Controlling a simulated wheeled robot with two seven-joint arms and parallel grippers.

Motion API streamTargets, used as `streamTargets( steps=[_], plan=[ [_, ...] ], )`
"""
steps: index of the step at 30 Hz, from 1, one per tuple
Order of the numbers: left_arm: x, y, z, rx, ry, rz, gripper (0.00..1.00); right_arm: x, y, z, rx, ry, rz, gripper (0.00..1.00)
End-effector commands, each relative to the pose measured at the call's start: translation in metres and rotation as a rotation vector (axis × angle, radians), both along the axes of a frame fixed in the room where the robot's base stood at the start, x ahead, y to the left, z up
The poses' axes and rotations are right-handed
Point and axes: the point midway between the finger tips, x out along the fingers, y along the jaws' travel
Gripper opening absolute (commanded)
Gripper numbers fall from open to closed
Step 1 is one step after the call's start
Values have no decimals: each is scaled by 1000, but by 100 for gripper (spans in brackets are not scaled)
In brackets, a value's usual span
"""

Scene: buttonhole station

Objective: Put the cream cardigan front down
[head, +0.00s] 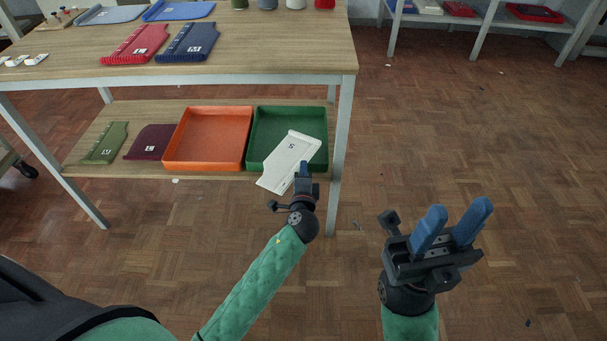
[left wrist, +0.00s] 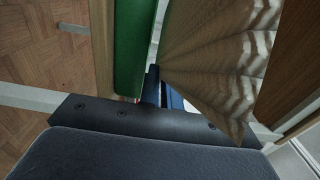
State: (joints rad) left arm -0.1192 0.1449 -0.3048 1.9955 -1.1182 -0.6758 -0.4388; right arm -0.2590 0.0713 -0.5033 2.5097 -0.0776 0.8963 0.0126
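The cream cardigan front (head: 290,158) is a pale flat piece with a small dark mark. It is tilted over the right part of the green tray (head: 262,112) and sticks out past the tray's front edge. My left gripper (head: 303,170) is at its near right edge and looks shut on it. In the left wrist view the ribbed cream fabric (left wrist: 222,65) hangs in folds close to the fingers, beside the green tray wall (left wrist: 133,45). The fingertips are partly hidden. My right gripper (head: 453,228) is open and empty, over the floor at the right.
An orange tray (head: 209,166) stands left of the green one on the lower shelf (head: 160,112). An olive piece (head: 103,143) and a maroon piece (head: 151,142) lie further left. The table leg (head: 342,150) is right of the green tray. Red (head: 136,45) and navy (head: 187,42) pieces lie on the tabletop.

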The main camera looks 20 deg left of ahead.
Motion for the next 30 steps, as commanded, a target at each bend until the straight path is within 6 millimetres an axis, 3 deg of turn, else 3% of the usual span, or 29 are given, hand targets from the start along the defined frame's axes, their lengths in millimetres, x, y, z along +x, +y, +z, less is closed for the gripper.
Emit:
streamTargets(
  steps=[26,30],
  plan=[
    [0,0,-14,0,0,1,0,1,3,-8,-19,5,-7,37],
    [0,0,-14,0,0,1,27,1,3,-8,-19,5,-6,37]
  ],
)
